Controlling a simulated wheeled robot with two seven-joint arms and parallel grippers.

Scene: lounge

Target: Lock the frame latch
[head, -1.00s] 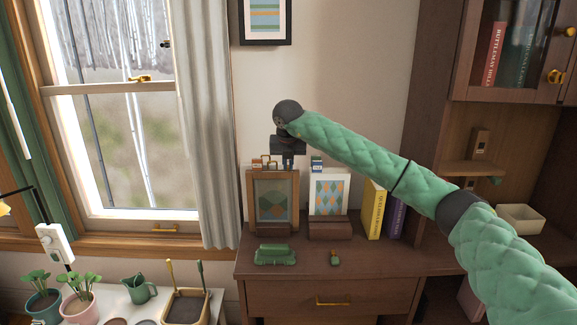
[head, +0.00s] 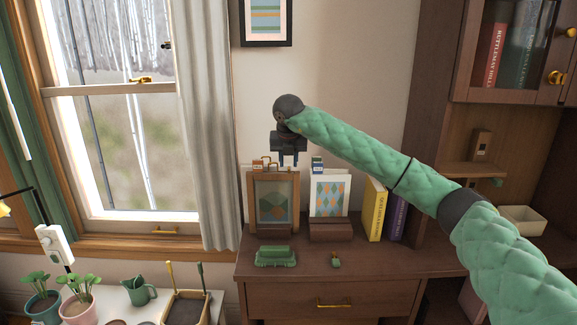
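A brown wooden picture frame (head: 252,205) with a green and tan geometric picture stands upright on the cabinet top. Small copper-coloured pieces (head: 262,163) show at its top edge; I cannot tell their latch position from here. A white frame (head: 343,178) with a blue and orange diamond pattern stands to its right, with a small green and blue piece (head: 317,164) at its top. My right gripper (head: 289,161) points down just above and between the two frames' top edges. Its dark fingers look apart, with nothing seen between them. My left gripper is not in view.
A yellow book (head: 375,210) and a purple book stand right of the frames. A curtain (head: 208,150) hangs to the left.

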